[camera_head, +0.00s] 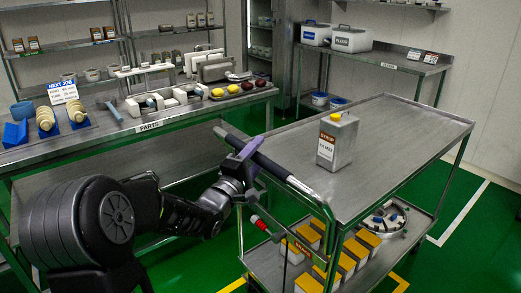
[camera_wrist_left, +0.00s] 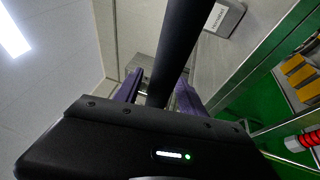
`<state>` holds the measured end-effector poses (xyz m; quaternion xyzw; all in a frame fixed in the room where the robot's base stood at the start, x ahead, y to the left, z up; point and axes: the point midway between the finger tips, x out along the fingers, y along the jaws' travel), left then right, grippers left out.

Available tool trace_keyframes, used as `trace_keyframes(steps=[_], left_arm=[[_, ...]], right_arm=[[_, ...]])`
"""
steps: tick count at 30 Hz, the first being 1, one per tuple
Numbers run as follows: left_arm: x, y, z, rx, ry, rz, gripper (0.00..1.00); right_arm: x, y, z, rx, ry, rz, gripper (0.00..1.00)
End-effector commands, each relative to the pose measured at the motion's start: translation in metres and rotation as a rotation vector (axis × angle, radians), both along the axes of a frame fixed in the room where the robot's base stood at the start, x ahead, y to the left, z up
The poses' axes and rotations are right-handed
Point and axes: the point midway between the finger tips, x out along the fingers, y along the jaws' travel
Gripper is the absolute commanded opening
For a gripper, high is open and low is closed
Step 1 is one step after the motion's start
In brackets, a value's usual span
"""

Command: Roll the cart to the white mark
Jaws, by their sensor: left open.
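The steel cart (camera_head: 400,135) has two shelves and a dark push handle (camera_head: 268,160) on its near left end. My left gripper (camera_head: 243,155) is at this handle with its purple fingers open. In the left wrist view, the handle (camera_wrist_left: 183,40) runs between the two fingers of the left gripper (camera_wrist_left: 160,92); I cannot tell whether they touch it. A white mark (camera_head: 463,213) is painted on the green floor along the cart's right side, partly hidden by the cart. My right gripper is not in view.
A syrup can (camera_head: 338,145) stands on the cart's top. Yellow-topped containers (camera_head: 350,262) and a round metal part (camera_head: 388,220) are on its lower shelf. The parts bench (camera_head: 190,118) is at left, and a back table (camera_head: 395,58) stands behind. Floor at right is clear.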

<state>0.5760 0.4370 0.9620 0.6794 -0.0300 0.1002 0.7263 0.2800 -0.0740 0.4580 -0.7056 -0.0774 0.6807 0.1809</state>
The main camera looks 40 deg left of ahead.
Motion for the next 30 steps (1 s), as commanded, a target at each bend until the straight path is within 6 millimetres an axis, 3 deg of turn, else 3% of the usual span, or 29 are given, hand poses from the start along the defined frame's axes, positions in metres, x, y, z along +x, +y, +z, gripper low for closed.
trace_keyframes(steps=[4,13,30], left_arm=[[0.0122,0.0012,0.0023,0.001,0.000,0.000,0.48],[0.0139,0.0016,0.0025,0.000,0.000,0.001,0.47],[0.0136,0.0015,0.0023,0.000,0.000,0.001,0.00]], right_arm=[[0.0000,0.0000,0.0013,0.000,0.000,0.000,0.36],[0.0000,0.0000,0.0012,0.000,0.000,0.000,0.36],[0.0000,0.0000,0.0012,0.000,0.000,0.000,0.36]])
